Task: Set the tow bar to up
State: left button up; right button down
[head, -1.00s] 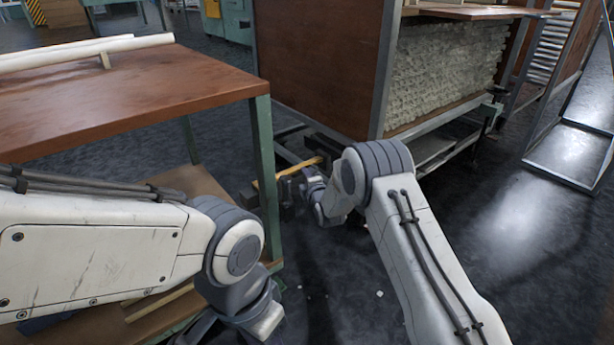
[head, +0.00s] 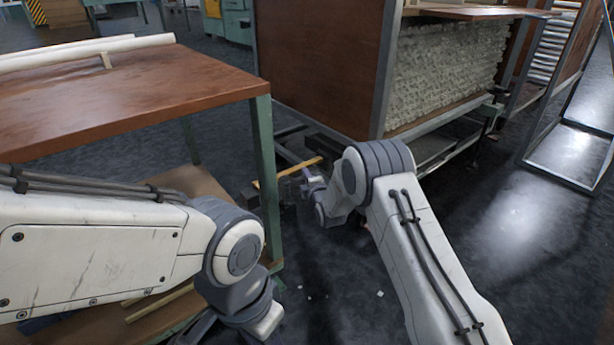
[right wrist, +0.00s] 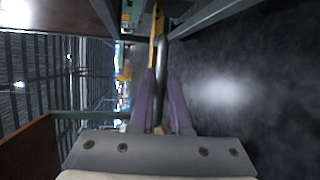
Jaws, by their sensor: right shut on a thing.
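The tow bar (head: 291,171) is a thin yellow bar low at the front of the large wooden cart (head: 325,65). In the head view it slopes up a little to the right, near the floor. In the head view my right gripper (head: 291,187) is small and partly hidden by my own wrist. My left arm is at the lower left, with its fingers out of view.
A brown table (head: 130,90) with green legs stands at the left, close to the bar, with pale tubes (head: 90,50) on top. The cart carries a stacked pale load (head: 450,70). A metal frame (head: 560,160) stands at the right. The dark floor at lower right is clear.

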jog(key=shift+w+d+r+m+g+y+p, duration=0.3)
jog(key=shift+r+m+p, duration=0.5)
jog(key=shift+p, duration=1)
jog(key=shift+s+d+r+m+g+y+p, duration=0.1)
jog(key=shift+r+m+g+p, duration=0.4)
jog(key=shift+r+p, duration=0.95)
jog(key=shift+w+d+r+m+g+y+p, duration=0.25)
jog(key=shift+r+m+p, duration=0.45)
jog(key=shift+p, duration=1.4)
jog(key=shift+w+d+r+m+g+y+p, duration=0.3)
jog(key=shift+m+p, duration=0.3)
jog(key=shift+p, duration=0.5)
jog(key=shift+s+a, duration=0.1)
jog(key=c, duration=0.9)
grip_release()
jog(key=shift+s+r, duration=0.1)
jog(key=shift+s+r+p, duration=0.15)
jog(key=shift+s+p, duration=0.05)
jog(key=shift+p, duration=0.1)
jog(key=shift+p+v, duration=2.6)
jog(key=shift+v, duration=2.35)
